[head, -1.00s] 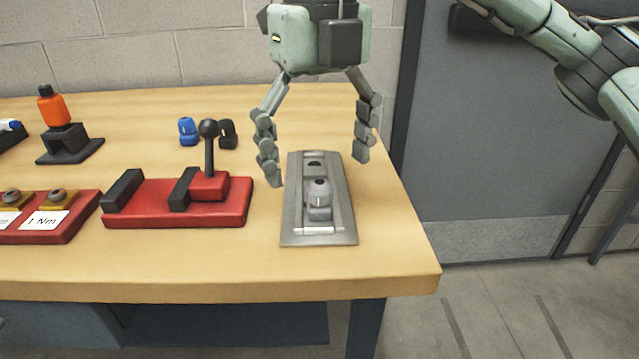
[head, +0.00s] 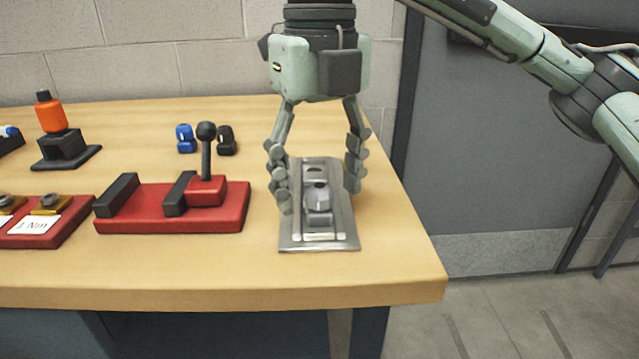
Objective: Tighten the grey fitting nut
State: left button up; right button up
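The grey fitting nut (head: 317,197) sits on a grey metal plate (head: 319,243) near the right end of the bench. My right gripper (head: 319,200) points down over the plate with its fingers spread. One finger is at the left of the nut and the other at its right, with gaps visible between them and the nut. The gripper holds nothing. Whether the fingertips are level with the nut or a little behind it is hard to tell. My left gripper is not in view.
A red base (head: 170,218) with a black-knobbed lever (head: 206,160) stands left of the plate. Blue (head: 186,140) and black (head: 226,142) fittings stand behind it. The bench's right edge is close.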

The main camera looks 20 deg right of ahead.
jog(key=c, duration=1.1)
jog(key=shift+o, duration=0.2)
jog(key=m, duration=0.4)
jog(key=shift+m+b, duration=0.3)
jog(key=shift+b, duration=0.1)
jog(key=m, duration=0.5)
jog(key=shift+b, duration=0.35)
jog(key=m, duration=0.5)
jog(key=shift+b, duration=0.4)
jog(key=m+b, duration=0.1)
jog(key=m, duration=0.4)
jog(key=shift+m, duration=0.3)
jog(key=o, duration=1.7)
jog(key=shift+r, duration=0.1)
